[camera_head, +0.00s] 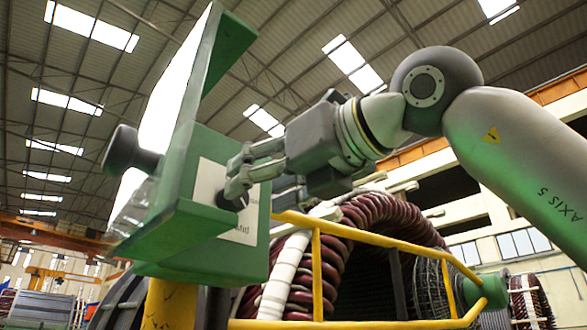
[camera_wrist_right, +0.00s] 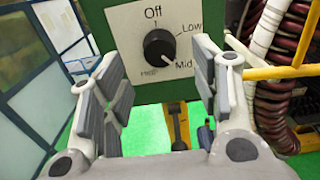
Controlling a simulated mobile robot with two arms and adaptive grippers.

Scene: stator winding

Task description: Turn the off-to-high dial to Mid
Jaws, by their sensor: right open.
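The dial is a round black knob (camera_wrist_right: 159,48) on a white plate (camera_wrist_right: 125,40) marked Off at the top, Low at upper right and Mid at lower right. In the head view the dark knob (camera_head: 232,200) is partly behind my right gripper's fingers. My right gripper (camera_head: 245,172) is open in front of the plate. In the right wrist view its fingers (camera_wrist_right: 165,90) stand apart on either side, with the knob showing between them. Contact with the knob cannot be made out. My left gripper is not in view.
A green control box (camera_head: 240,262) with a projecting green ledge carries the plate. A yellow railing (camera_head: 317,275) runs beside it, with a large stator with dark red coils (camera_head: 400,222) behind. A dark cylinder (camera_head: 125,150) sticks out left of the box.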

